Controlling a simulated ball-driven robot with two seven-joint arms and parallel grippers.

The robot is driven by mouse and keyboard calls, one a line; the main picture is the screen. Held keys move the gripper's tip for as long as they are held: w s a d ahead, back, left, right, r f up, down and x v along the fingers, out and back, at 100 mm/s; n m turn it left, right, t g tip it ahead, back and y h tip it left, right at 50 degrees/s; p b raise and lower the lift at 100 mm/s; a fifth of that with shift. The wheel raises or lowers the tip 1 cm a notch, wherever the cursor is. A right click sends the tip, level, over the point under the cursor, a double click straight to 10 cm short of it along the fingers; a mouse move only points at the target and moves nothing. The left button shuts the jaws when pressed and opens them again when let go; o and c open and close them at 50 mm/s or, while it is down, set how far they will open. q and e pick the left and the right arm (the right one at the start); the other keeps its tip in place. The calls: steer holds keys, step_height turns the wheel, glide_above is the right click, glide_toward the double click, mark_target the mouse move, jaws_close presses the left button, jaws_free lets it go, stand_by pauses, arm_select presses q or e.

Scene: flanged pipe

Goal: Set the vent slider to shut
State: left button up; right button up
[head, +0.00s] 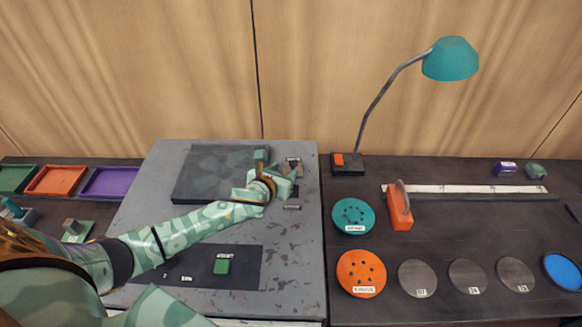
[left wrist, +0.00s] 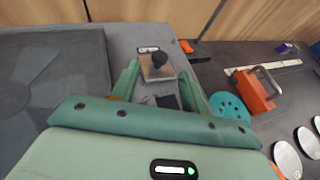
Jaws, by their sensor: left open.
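The vent slider is a small brownish plate with a dark knob (left wrist: 159,59), seen between my left fingers in the left wrist view. The knob stands toward the far end of the plate, near a small label (left wrist: 148,49) whose text I cannot read. In the head view the plate (head: 293,168) shows partly behind my left gripper (head: 280,181), with another small label (head: 292,207) nearer to me. In the left wrist view my left gripper (left wrist: 160,88) is open and empty, its fingers spread on either side, short of the knob. My right gripper is not in view.
A dark raised panel (head: 210,175) lies left of the slider on the grey worktop (head: 307,250). To the right are a lamp (head: 450,60), a teal disc (head: 353,216) and an orange handled block (head: 397,210).

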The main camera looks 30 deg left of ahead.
mark_target(293, 163)
arm_select(q)
steer(key=b+x, duration=0.1)
steer(key=x, duration=0.5)
jaws_close()
steer(key=s+d+p, duration=0.1)
steer(key=s, duration=0.1)
steer(key=s+d+p, duration=0.1)
steer(key=s, duration=0.2)
steer(key=s+d+p, duration=0.1)
steer(key=s, duration=0.1)
steer(key=shift+s+d+r+p, duration=0.1)
steer(key=shift+s+d+p, duration=0.05)
steer(key=shift+d+p, duration=0.2)
steer(key=shift+c, duration=0.2)
jaws_free()
steer(key=shift+s, duration=0.1)
steer(key=shift+o, duration=0.2)
